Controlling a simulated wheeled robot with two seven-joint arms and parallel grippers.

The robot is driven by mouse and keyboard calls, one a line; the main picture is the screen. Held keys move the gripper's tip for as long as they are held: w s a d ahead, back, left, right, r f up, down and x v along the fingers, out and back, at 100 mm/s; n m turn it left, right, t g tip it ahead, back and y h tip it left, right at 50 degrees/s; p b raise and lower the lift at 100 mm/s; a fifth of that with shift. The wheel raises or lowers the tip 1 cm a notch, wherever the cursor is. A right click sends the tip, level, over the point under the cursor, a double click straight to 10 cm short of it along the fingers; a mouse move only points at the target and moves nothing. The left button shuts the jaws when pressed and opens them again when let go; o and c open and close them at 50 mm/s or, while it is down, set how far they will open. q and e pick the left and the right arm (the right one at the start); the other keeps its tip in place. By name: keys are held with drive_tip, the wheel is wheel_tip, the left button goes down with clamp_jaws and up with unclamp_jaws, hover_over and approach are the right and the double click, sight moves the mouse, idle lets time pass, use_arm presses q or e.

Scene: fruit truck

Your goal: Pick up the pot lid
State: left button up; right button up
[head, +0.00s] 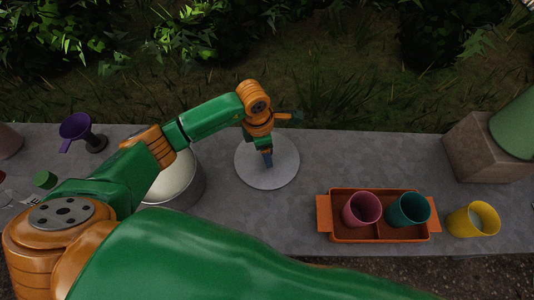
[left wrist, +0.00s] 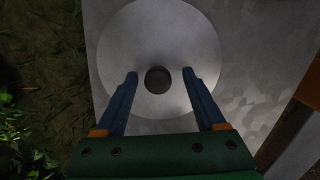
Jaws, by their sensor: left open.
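The pot lid (head: 268,174) is a round light-grey disc lying flat on the grey table, right of the metal pot (head: 181,182). In the left wrist view the lid (left wrist: 158,35) has a dark round knob (left wrist: 158,80) at its middle. My left gripper (head: 267,160) is above the lid, pointing down. In the left wrist view my left gripper (left wrist: 160,82) is open, its two blue fingers on either side of the knob and apart from it. In the head view the gripper hides the knob. My right gripper is not in view.
An orange tray (head: 338,233) holds a pink cup (head: 362,209) and a teal cup (head: 408,210); a yellow cup (head: 472,220) stands beside it. A purple funnel-like object (head: 76,127) is at the left. A stone block (head: 484,150) stands at the right.

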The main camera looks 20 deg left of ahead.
use_arm(q)
drive_tip(key=shift+w+f, duration=0.25)
drive_tip(key=shift+s+r, duration=0.15)
drive_tip(key=shift+s, duration=0.05)
drive_tip(key=c, duration=0.9)
drive_tip(key=shift+w, duration=0.1)
clamp_jaws()
